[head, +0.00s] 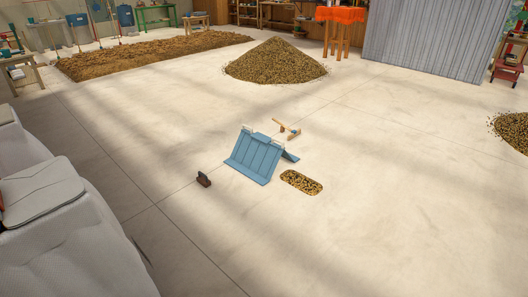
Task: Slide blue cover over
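A blue cover (254,157) with ribbed panels stands tilted on the pale concrete floor, near the middle of the head view. Light-coloured bars, perhaps handles, show along its upper edge, and a second blue part (291,156) shows behind it at the right. Just right of the cover lies a small oblong patch of beans (301,182), uncovered and apart from the cover's main panel. Neither of my grippers can be made out in the view.
A small dark block-like object (204,179) sits left of the cover, and a wooden tool (288,129) lies behind it. A large bean heap (275,62) and a spread brown bed (150,55) are farther back. The surrounding floor is largely clear.

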